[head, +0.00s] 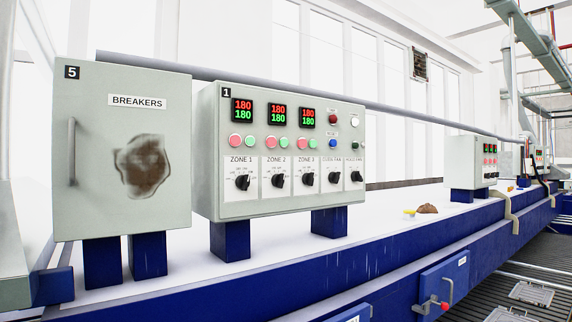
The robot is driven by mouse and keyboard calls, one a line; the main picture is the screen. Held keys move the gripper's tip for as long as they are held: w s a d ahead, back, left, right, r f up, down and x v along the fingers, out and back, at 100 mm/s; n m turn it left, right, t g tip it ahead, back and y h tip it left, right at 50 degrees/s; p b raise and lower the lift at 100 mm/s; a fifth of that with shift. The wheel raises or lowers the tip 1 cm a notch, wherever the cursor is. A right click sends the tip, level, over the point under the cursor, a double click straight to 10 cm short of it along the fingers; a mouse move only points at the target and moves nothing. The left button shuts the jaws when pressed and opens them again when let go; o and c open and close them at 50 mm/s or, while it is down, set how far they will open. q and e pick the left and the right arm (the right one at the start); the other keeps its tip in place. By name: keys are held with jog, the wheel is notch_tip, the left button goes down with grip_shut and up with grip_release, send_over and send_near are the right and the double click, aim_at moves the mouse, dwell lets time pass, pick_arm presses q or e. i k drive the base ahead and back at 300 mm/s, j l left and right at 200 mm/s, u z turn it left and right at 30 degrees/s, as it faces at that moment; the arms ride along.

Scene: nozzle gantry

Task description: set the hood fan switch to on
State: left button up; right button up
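The control panel (215,200) marked 1 is a pale grey box on blue posts in the middle of the head view. Its lower row has several black rotary switches. The rightmost one, the hood fan switch (356,176), sits under a label that seems to read HOOD FAN. Its knob looks close to upright, but its setting is too small to read. A second fan switch (335,178) is just to its left, and three zone switches are farther left. Neither of my grippers shows in the head view, and nothing covers the switches.
A breakers cabinet (85,200) with a handle and a brown stain stands at left. A grey pipe (200,72) runs behind both boxes. A blue rail (300,290) crosses in front. A brown lump (427,209) lies on the white surface right of the panel.

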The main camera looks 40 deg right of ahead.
aim_at(356, 176)
jog(key=z, duration=1.6)
